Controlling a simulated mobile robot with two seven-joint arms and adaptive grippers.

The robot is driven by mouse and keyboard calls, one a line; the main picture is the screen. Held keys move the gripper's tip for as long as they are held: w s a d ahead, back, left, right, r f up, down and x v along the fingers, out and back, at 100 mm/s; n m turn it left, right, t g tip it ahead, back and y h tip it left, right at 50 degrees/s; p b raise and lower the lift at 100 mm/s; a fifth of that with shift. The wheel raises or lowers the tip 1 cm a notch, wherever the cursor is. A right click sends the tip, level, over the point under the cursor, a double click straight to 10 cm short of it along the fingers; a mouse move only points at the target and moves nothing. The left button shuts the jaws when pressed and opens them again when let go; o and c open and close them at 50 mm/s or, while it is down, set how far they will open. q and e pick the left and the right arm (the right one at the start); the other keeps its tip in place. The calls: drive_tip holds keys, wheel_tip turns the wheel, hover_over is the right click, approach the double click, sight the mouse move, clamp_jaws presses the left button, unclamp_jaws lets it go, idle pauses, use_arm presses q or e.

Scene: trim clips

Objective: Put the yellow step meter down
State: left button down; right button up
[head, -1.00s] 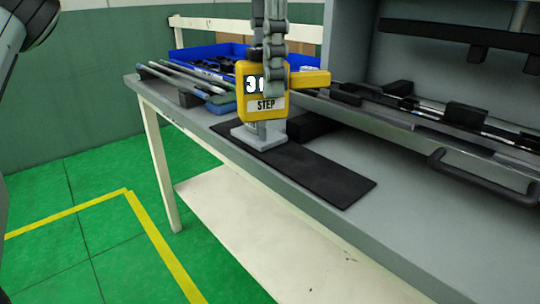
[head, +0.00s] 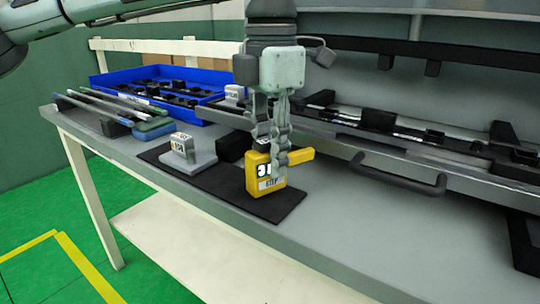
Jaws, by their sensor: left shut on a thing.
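The yellow step meter (head: 256,188) is upright over the right part of the black mat (head: 170,157). It has a white number display and a STEP label on its front, and a yellow arm sticks out to the right. My left gripper (head: 279,150) points down from above and is shut on the step meter's upper part, hiding some of it. The meter's bottom is at or just above the mat; I cannot tell if it touches. My right gripper is not in view.
A small labelled block on a grey base (head: 200,162) stands on the mat, left of the meter. A black block (head: 233,147) is behind. A blue bin (head: 112,85) with dark parts, thin rods (head: 95,108) and a long fixture with a handle (head: 400,174) line the bench (head: 370,240).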

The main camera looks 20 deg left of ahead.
use_arm(q)
drive_tip(key=shift+f, duration=0.45)
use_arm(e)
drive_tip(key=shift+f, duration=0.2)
use_arm(q)
drive_tip(key=shift+f, duration=0.1)
drive_tip(key=c, duration=1.7)
unclamp_jaws()
drive_tip(key=o, duration=0.4)
drive_tip(key=shift+o, duration=0.2)
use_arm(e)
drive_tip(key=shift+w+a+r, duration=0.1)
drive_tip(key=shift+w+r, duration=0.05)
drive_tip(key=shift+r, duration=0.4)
